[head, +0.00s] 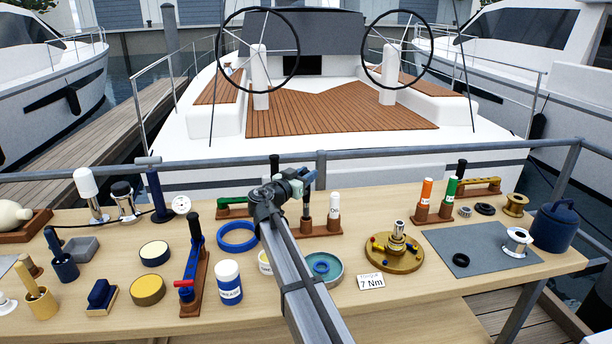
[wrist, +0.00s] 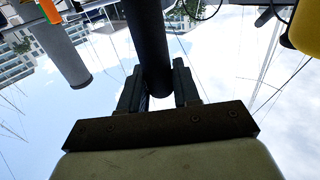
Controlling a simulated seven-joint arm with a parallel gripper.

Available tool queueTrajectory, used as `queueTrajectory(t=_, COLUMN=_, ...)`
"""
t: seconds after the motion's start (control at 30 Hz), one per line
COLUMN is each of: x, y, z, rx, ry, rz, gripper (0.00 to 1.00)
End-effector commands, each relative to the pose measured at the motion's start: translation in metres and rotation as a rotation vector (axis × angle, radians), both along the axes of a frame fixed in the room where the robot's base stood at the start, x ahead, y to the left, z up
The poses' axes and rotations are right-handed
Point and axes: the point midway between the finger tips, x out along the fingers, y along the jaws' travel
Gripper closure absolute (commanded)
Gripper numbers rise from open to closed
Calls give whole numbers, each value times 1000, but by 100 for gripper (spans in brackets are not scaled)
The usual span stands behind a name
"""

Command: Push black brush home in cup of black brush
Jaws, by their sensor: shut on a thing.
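The black brush (head: 307,205) stands about upright at the brown wooden rack (head: 322,231) in the middle of the table. Its lower end is at the rack's left cup, left of a white labelled bottle (head: 334,208). I cannot tell how deep it sits in the cup. My gripper (head: 302,177) is at the top of the brush and shut on it. In the wrist view my gripper (wrist: 157,78) has a finger on each side of the black handle (wrist: 150,40). The cup is not clearly seen there.
A green lever (head: 232,210) lies left of the rack, and a blue ring (head: 237,237) lies in front of it. A brass flange (head: 392,252) is at right. Orange (head: 426,192) and green (head: 449,190) bottles stand beyond. My arm covers part of the table.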

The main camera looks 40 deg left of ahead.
Motion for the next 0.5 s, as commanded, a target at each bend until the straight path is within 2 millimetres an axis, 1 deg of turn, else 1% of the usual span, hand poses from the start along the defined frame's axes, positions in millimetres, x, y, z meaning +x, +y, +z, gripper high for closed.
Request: queueTrajectory(t=0.5, x=0, y=0, z=-10, rx=0, ry=0, rz=0, gripper=100)
